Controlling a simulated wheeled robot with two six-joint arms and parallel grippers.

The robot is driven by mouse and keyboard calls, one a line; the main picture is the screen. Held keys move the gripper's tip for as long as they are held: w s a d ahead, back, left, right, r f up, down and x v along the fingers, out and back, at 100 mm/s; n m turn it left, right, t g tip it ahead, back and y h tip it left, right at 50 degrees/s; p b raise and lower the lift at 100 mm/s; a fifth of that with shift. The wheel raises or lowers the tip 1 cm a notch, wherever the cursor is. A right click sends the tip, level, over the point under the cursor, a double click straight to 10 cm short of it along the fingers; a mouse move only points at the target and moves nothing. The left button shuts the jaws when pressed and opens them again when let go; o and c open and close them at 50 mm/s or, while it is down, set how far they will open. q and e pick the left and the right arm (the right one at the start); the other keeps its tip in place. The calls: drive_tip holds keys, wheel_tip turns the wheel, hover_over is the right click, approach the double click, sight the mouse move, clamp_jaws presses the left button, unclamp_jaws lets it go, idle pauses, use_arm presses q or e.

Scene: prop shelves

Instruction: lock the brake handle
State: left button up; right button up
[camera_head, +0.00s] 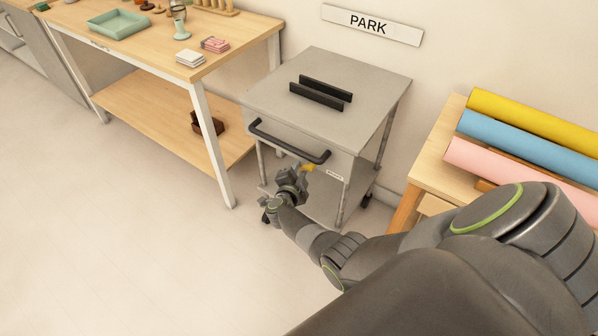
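A grey metal cart (268,92) stands against the wall below a PARK sign (371,24). A black bar handle (288,143) runs across its front. A small yellow piece (308,168), which looks like the brake handle, shows under the bar at the cart's front. My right gripper (293,178) is just in front of the cart, close to the yellow piece and partly covering it. I cannot tell whether its fingers touch it or are closed. A small label (335,175), too small to read, is on the cart front. My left gripper is out of view.
Two black upright strips (321,92) are on the cart top. A wooden table (150,50) with a green tray (119,24) and small items stands left. A wooden stand (432,166) with coloured rolls is right. The floor at front left is clear.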

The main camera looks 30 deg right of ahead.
drive_tip(key=p+v, duration=0.8)
drive_tip(key=v, duration=0.9)
drive_tip(key=shift+a, duration=0.15)
drive_tip(key=shift+s+f, duration=0.1)
drive_tip(key=shift+s, duration=0.05)
drive_tip(key=s+f+n+y, duration=1)
drive_tip(key=s+f+n, duration=0.45)
drive_tip(key=f, duration=0.25)
drive_tip(key=s+d+f+n+g, duration=0.2)
drive_tip(key=s+g, duration=0.1)
drive_tip(key=s, duration=0.6)
drive_tip(key=s+d+f+n+g, duration=0.2)
drive_tip(key=s+f+g, duration=0.1)
drive_tip(key=s, duration=0.6)
drive_tip(key=s+d+f+n+g, duration=0.2)
drive_tip(key=s+f+g, duration=0.1)
drive_tip(key=s, duration=0.6)
drive_tip(key=shift+f+y, duration=0.25)
drive_tip(key=shift+y, duration=0.05)
drive_tip(key=shift+d, duration=0.15)
